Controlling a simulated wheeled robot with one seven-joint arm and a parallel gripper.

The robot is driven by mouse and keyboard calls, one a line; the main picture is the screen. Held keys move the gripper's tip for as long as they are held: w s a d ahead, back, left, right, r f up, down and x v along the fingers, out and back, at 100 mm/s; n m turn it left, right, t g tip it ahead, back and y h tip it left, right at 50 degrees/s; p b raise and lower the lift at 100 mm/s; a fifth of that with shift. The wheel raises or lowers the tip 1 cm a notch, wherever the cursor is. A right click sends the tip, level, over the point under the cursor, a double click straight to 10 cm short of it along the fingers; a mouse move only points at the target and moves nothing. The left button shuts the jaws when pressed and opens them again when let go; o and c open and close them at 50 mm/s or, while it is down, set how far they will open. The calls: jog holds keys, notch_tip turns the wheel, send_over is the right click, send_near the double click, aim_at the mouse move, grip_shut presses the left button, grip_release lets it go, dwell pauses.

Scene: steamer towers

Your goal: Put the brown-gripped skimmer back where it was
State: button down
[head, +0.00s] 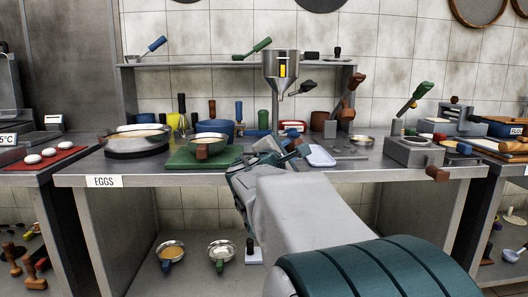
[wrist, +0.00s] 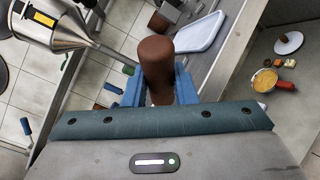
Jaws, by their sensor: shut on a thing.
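My gripper (wrist: 158,92) has its blue fingers closed around a brown grip (wrist: 157,62), which points up and away from the palm in the wrist view. The tool's working end is hidden, so I cannot see that it is a skimmer. In the head view my gripper (head: 290,150) is above the middle of the steel counter, and the brown grip (head: 304,150) shows only as a small piece beside the fingers. Another brown-handled tool (head: 354,82) leans upright at the back right of the counter.
A steel funnel (head: 281,72) stands close behind my gripper. A green board (head: 200,158) with a brown-handled pan (head: 206,146) is left. A grey box (head: 413,151) stands right. A shelf (head: 220,64) runs behind.

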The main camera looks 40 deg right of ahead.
jog(key=shift+f+b, duration=0.55)
jog(key=shift+b, duration=0.1)
jog(key=c, duration=1.1)
grip_release()
jog(key=shift+s+a, duration=0.1)
